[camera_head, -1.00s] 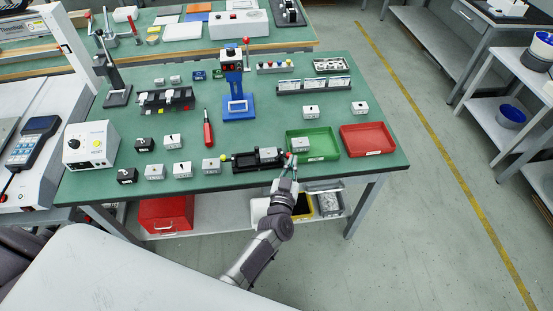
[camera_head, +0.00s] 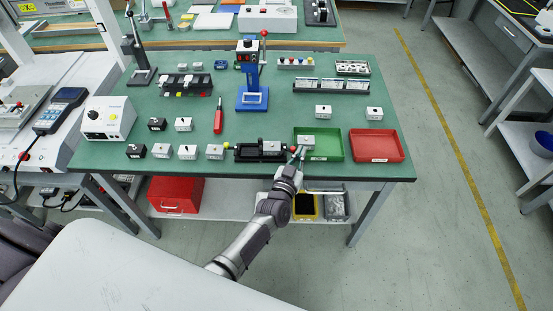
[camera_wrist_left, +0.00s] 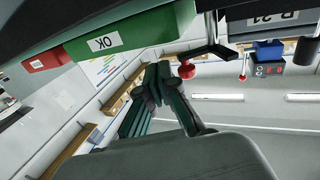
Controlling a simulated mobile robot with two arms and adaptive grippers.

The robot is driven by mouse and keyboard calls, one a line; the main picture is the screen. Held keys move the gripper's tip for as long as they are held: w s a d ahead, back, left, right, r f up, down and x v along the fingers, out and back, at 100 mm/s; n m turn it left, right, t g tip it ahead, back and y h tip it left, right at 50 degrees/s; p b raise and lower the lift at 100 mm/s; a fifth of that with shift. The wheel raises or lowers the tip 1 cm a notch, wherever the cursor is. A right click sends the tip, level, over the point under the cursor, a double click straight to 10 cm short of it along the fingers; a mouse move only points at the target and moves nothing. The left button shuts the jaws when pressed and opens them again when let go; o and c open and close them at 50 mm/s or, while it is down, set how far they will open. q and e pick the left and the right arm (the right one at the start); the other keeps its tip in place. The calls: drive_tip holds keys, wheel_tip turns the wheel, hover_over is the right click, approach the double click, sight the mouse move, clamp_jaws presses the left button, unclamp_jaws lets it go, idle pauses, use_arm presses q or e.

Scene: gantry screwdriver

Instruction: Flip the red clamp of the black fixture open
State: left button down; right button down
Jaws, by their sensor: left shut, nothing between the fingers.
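The black fixture (camera_head: 243,153) lies near the front edge of the green table, with a grey block (camera_head: 271,147) in it. A red ball knob (camera_head: 293,149) shows at its right end. In the left wrist view the red knob (camera_wrist_left: 187,71) sits on a black lever (camera_wrist_left: 210,52). My left gripper (camera_head: 299,153) is at the fixture's right end, by the front of the green tray. Its fingers (camera_wrist_left: 160,75) are shut and empty, close beside the knob; I cannot tell whether they touch it. My right gripper is in neither view.
A blue press (camera_head: 252,99) stands behind the fixture.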

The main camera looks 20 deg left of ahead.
use_arm(q)
drive_tip(key=shift+d, duration=0.1)
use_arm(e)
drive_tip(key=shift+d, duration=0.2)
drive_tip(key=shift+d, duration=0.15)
use_arm(q)
drive_tip(key=shift+s, duration=0.1)
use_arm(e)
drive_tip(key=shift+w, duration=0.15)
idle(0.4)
use_arm(q)
drive_tip(key=s, duration=1.2)
drive_tip(key=shift+a, duration=0.2)
drive_tip(key=shift+w, duration=0.1)
